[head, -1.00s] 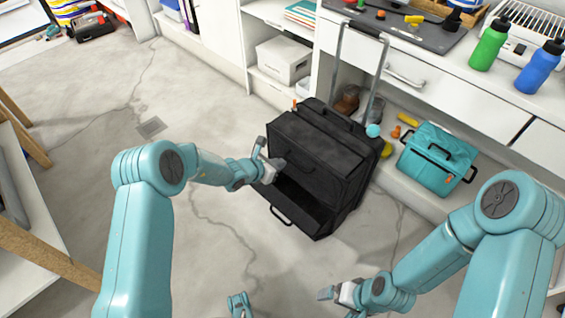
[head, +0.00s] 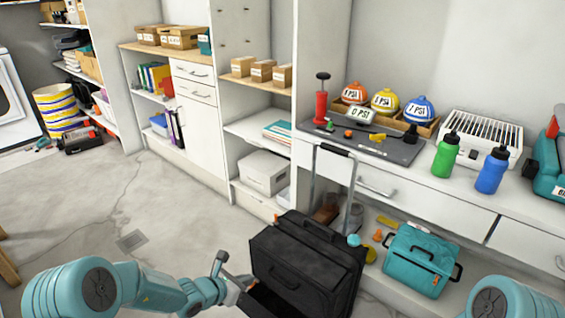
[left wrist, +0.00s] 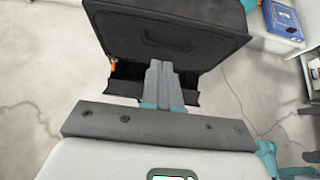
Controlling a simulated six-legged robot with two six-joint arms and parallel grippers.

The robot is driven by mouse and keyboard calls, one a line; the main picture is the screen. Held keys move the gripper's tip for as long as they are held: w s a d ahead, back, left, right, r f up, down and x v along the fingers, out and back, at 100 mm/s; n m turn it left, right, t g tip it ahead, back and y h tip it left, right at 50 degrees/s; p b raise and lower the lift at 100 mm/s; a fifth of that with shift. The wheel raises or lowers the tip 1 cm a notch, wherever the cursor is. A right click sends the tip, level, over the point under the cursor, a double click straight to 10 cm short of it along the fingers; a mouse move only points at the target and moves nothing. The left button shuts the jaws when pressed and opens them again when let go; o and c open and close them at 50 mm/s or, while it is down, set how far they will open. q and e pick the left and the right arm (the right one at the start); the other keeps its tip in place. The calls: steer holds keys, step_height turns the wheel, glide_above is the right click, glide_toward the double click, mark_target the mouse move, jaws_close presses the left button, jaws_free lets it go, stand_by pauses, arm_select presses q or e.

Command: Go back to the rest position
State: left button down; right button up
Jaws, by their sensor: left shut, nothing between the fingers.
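My left gripper (head: 240,284) is in front of the left side of the black suitcase (head: 315,260) on the floor. In the left wrist view my left gripper's fingers (left wrist: 160,75) are together with nothing between them, pointing at the suitcase (left wrist: 180,28). The suitcase's lower front compartment is open, and its handle is pulled up. Whether the fingers touch the suitcase is hard to tell. Of my right arm only a teal joint shows at the bottom right of the head view; its gripper is out of the picture.
A teal bag (head: 418,262) stands right of the suitcase, under the counter. A white box (head: 264,172) sits on a low shelf. The floor at left (head: 70,195) is mostly clear.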

arm_select(q)
steer(key=s+d+f+m+g, duration=0.2)
steer(key=s+f+m+g, duration=0.25)
steer(key=s, duration=0.55)
steer(key=s+d+f+m+g, duration=0.25)
steer(key=s+f+m, duration=0.25)
steer(key=s, duration=0.5)
steer(key=s+a+f+m+g+y, duration=0.1)
steer(key=s+a+m+g+y, duration=0.1)
steer(key=s+m, duration=0.5)
steer(key=s+a+f+m+g+y, duration=0.1)
steer(key=s+a+f+m, duration=0.1)
steer(key=s+m, duration=0.45)
step_height(320, 180, up, 25)
steer(key=w+d+m+t+p, duration=0.1)
steer(key=m+p, duration=0.2)
steer(key=p, duration=2.1)
steer(key=shift+m+t, duration=0.3)
steer(key=shift+m, duration=0.1)
